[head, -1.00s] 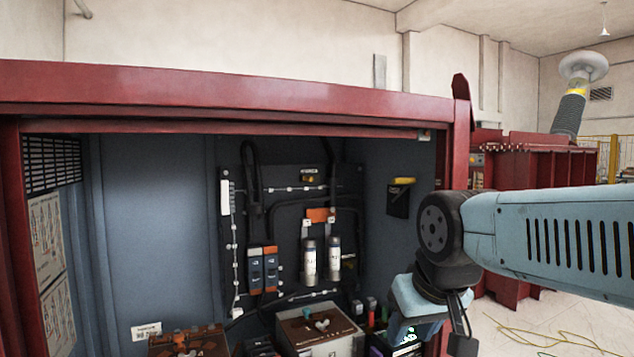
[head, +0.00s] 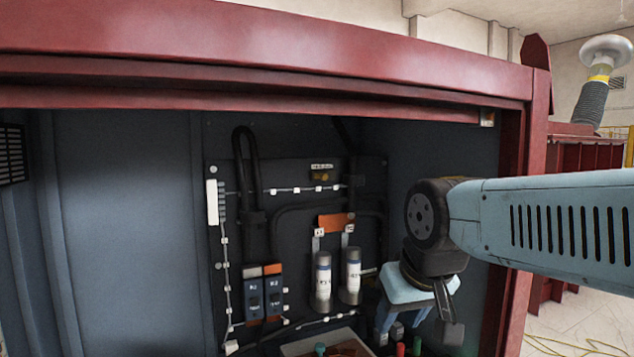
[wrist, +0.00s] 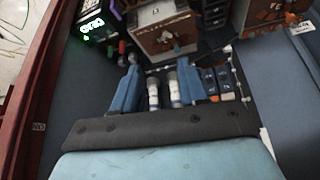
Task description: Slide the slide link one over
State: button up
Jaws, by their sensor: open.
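Two small dark blue blocks, one with an orange top (head: 273,290) and one with a grey top (head: 252,297), sit side by side on the black back panel. An orange link piece (head: 336,222) spans the tops of two silver cylinders (head: 322,281). The labels are too small to read, so I cannot tell which part is slide link one. My gripper (head: 402,318) hangs right of the cylinders, pointing down, partly hidden by its wrist. In the wrist view my gripper (wrist: 158,62) has its blue fingers apart and empty, with the cylinders (wrist: 153,92) showing between them.
The red cabinet frame (head: 400,75) runs across the top and down the right. A box with a brown top (wrist: 163,28) and a lit green display (wrist: 90,28) stand low in the cabinet. Cables (head: 245,165) loop over the panel.

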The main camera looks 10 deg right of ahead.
jog(key=shift+w, duration=0.1)
jog(key=shift+o, duration=0.5)
jog(key=n+t+y, duration=0.2)
jog(key=t+y, duration=0.2)
jog(key=t, duration=1.2)
send_near(325, 179)
jog(key=x, duration=0.8)
jog(key=shift+w+r, duration=0.15)
